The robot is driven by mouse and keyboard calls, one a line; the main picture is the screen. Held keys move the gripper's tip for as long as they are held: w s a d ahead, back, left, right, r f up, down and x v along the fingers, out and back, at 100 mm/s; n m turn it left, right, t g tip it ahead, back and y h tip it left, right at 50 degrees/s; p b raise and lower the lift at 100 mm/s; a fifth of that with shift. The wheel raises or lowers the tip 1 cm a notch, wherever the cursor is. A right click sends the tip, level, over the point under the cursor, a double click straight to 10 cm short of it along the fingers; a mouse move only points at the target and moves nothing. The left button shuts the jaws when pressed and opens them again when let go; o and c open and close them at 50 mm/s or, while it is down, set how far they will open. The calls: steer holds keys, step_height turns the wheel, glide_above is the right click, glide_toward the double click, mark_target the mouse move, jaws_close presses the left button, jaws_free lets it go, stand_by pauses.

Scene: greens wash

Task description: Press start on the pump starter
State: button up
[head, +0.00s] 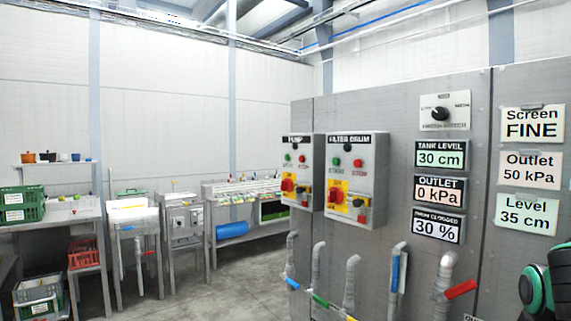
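The pump starter (297,173) is a grey box labelled PUMP on the grey panel wall, right of the picture's middle. A green button (287,158) sits at its upper left, with a red button (302,160) to the right. A red rotary handle on a yellow plate (287,186) is below them. The small lettering under the buttons is too small to read. My gripper does not show in the head view. Only a dark and green part of my arm shows at the lower right edge, well to the right of the starter.
A similar FILTER DRUM starter (354,178) stands right beside it. Displays read tank level 30 cm (441,154), outlet 0 kPa (440,190) and 30 % (437,227). Pipes with coloured valve handles (461,289) stick out below. Open floor (225,290) lies to the left, before several steel tables.

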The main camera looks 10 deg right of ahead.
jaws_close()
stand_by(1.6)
